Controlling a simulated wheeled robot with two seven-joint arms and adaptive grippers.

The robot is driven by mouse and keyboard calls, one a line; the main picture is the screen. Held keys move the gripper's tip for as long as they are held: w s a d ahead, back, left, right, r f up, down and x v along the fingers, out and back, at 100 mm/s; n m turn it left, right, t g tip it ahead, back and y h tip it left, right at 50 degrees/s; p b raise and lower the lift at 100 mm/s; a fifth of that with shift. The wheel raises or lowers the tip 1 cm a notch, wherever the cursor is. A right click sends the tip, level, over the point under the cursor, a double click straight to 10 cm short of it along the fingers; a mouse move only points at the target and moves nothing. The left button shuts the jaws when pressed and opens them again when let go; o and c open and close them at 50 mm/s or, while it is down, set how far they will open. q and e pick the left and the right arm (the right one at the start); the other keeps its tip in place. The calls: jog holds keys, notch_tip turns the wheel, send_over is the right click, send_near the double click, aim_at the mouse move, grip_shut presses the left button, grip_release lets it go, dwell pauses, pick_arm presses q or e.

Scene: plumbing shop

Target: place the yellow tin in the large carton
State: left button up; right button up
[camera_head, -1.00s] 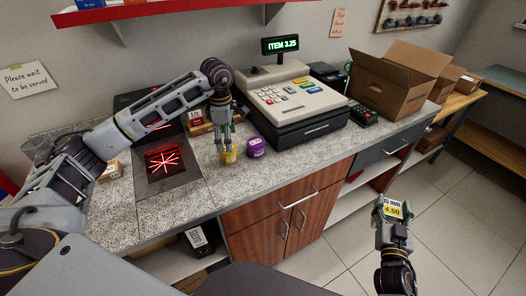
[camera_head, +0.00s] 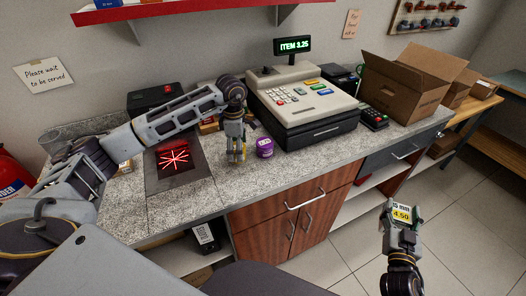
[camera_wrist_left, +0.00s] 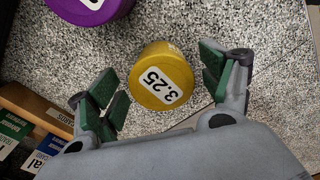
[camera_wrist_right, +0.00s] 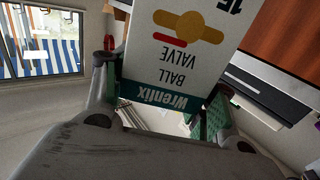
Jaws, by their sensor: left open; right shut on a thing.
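The yellow tin (camera_wrist_left: 162,75), with a 3.25 label on its lid, stands on the counter. In the left wrist view it is between the open fingers of my left gripper (camera_wrist_left: 160,90), with a gap on each side. In the head view my left gripper (camera_head: 236,155) points down over the tin and hides most of it. My right gripper (camera_head: 402,236) is shut on a ball valve box (camera_wrist_right: 182,50), held in front of the counter at lower right; its 4.50 label (camera_head: 401,213) faces up. The large carton (camera_head: 392,92) stands with flaps open at the counter's right end.
A purple tin (camera_head: 265,147) stands just right of my left gripper. The till (camera_head: 300,100) and a card terminal (camera_head: 374,117) lie between there and the carton. A scanner plate (camera_head: 175,157) is to the left. A smaller carton (camera_head: 483,90) sits on the side bench.

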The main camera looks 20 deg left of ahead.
pick_arm(q)
jog(key=shift+f, duration=1.4)
jog(key=c, duration=1.3)
jog(key=shift+r, duration=0.1)
jog(key=shift+r+b, duration=0.3)
jog(key=shift+r, duration=4.65)
